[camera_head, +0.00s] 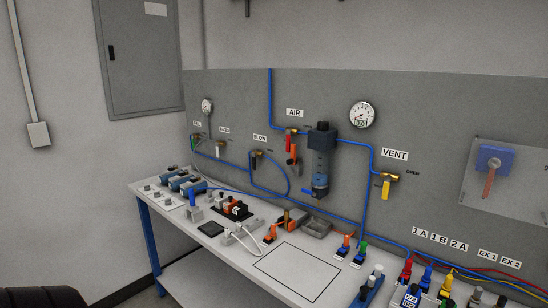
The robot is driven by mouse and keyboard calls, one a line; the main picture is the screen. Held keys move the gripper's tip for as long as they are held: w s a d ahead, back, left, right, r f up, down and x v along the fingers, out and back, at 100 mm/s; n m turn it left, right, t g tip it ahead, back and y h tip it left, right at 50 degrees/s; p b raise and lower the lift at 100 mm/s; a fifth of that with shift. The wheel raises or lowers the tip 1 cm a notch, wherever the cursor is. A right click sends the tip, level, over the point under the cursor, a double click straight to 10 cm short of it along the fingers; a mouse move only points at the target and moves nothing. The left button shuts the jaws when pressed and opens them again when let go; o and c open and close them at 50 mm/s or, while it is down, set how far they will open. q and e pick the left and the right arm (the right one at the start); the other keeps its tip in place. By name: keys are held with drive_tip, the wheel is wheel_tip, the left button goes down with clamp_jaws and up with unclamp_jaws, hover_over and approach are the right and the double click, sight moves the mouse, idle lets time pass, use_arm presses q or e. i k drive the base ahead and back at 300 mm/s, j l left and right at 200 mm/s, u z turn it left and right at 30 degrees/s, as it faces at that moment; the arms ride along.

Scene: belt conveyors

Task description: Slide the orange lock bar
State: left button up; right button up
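An orange-red bar (489,183) hangs nearly upright below a blue block (494,158) on a pale panel (472,200) at the right of the grey wall board. I cannot tell for certain from this view which of the two is the lock bar. Neither of my grippers is in view.
A white workbench (245,262) holds orange, blue and black parts and a grey tray (316,227). Blue tubing (270,100) and a dark filter unit (322,150) are on the board. A yellow-handled valve (386,188) sits under VENT. A marked bench rectangle is bare.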

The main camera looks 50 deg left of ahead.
sight(292, 161)
drive_tip(key=u, duration=1.4)
drive_tip(key=i+j+z, duration=0.1)
drive_tip(key=j+z, duration=0.25)
drive_tip(key=i+j+z, duration=0.1)
drive_tip(key=z, duration=0.3)
drive_tip(key=i+j+z, duration=0.15)
drive_tip(key=j, duration=0.3)
drive_tip(key=j+z, duration=0.15)
drive_tip(key=j, duration=0.3)
drive_tip(key=i+j, duration=0.1)
drive_tip(key=j, duration=0.75)
drive_tip(key=i+j+z, duration=0.1)
drive_tip(key=j, duration=1.65)
drive_tip(key=i+z, duration=0.05)
drive_tip(key=i, duration=0.05)
